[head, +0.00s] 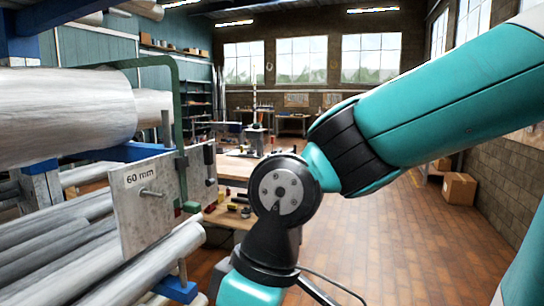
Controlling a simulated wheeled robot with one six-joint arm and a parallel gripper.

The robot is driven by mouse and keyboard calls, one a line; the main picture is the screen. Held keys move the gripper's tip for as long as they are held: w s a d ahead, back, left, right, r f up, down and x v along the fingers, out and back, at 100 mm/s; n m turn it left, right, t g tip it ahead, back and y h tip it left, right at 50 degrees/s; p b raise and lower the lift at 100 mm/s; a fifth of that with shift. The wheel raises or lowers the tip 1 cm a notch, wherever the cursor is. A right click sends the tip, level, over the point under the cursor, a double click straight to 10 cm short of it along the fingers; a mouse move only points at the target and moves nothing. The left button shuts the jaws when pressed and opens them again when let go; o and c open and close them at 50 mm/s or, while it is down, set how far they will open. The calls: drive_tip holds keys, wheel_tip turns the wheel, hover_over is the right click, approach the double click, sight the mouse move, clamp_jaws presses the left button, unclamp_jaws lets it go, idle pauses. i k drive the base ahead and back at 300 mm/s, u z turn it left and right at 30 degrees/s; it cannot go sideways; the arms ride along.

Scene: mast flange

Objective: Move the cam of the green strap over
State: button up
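A green strap (177,105) runs over the end of a thick grey pipe (65,105) at the left and bends down its near end. It passes behind a grey metal plate (145,205) marked "60 mm", which has a bolt sticking out. A second pale plate (198,175) stands just right of it and carries a small dark part (209,154); I cannot tell if this is the cam. Small green and red bits show at the lower edge there. My teal arm crosses the right side; my gripper is not visible.
Blue rack arms (125,152) hold several grey pipes (50,240) at the left and below the plate. A wooden workbench (235,168) with small tools stands behind. Cardboard boxes (459,188) sit by the right wall. The brick-coloured floor (375,235) is open in the middle.

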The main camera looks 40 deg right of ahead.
sight(209, 151)
drive_tip(key=z, duration=0.25)
drive_tip(key=k, duration=0.4)
drive_tip(key=z, duration=0.6)
drive_tip(key=i, duration=0.85)
drive_tip(key=u, duration=0.15)
